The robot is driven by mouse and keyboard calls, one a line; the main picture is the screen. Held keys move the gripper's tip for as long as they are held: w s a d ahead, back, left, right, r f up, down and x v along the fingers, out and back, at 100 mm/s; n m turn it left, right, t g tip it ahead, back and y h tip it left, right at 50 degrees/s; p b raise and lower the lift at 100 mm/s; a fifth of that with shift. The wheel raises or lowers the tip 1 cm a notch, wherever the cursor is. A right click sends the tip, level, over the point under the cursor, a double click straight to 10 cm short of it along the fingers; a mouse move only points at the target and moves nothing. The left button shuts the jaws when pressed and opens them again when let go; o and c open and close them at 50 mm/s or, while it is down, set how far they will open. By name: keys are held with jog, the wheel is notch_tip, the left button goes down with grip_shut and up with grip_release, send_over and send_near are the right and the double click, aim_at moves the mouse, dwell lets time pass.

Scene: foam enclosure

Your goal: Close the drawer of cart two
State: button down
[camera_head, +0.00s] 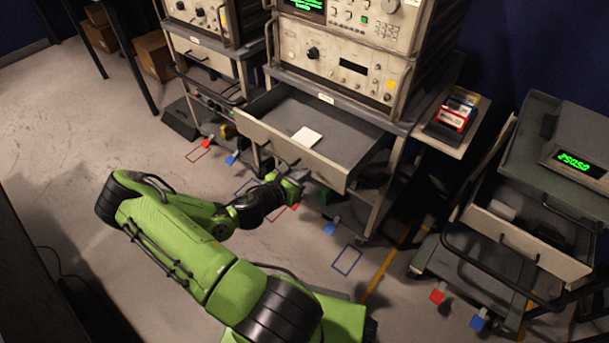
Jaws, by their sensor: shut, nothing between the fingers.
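The middle cart (365,192) has its wide drawer (262,132) pulled out toward me. A pale sheet or pad (306,137) lies inside the drawer. The cart's label is too small to read, so I cannot tell its number. My gripper (297,174) is shut and empty, at the outer side of the drawer's pale front panel, near the middle of its lower edge. I cannot tell whether it touches the panel or its handle. The wrist and fingers partly hide that area.
A left cart (204,52) stands close beside. A right cart (535,170) with a green display also has a drawer out (525,240). A side shelf (448,137) holds red and yellow boxes. Red and blue pedals sit near the floor. Open floor lies at left.

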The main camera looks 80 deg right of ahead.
jog(key=shift+s+d, duration=0.2)
jog(key=shift+d, duration=0.3)
